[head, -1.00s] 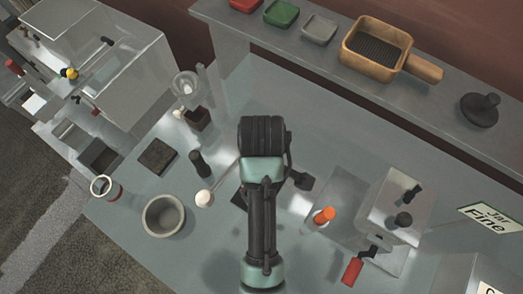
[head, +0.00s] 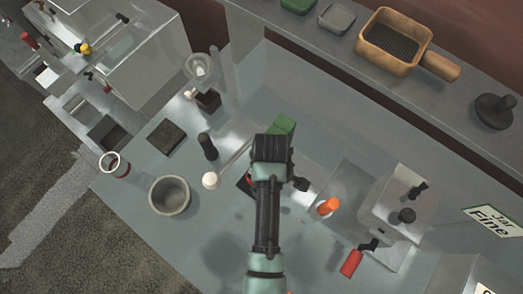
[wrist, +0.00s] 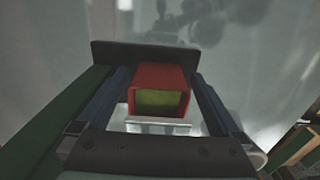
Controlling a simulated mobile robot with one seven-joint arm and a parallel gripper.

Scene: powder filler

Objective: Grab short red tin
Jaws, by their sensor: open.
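In the wrist view, a short red tin (wrist: 162,78) shows its open end, with a yellow-green inside. It lies between the two dark blue fingers of my gripper (wrist: 160,90), which are open, with narrow gaps beside the tin. Whether either finger touches it I cannot tell. In the head view my arm (head: 268,205) reaches over the table and hides the gripper's tips. A small dark piece with a red edge shows just left of the arm there; I cannot tell what it is.
A green block (head: 284,125) stands behind the arm. A grey bowl (head: 170,195), a dark bottle (head: 208,147) and a glass jar (head: 114,165) are to the left. An orange-topped item (head: 327,207) and a metal grinder (head: 402,210) are to the right. A shelf (head: 330,65) runs behind.

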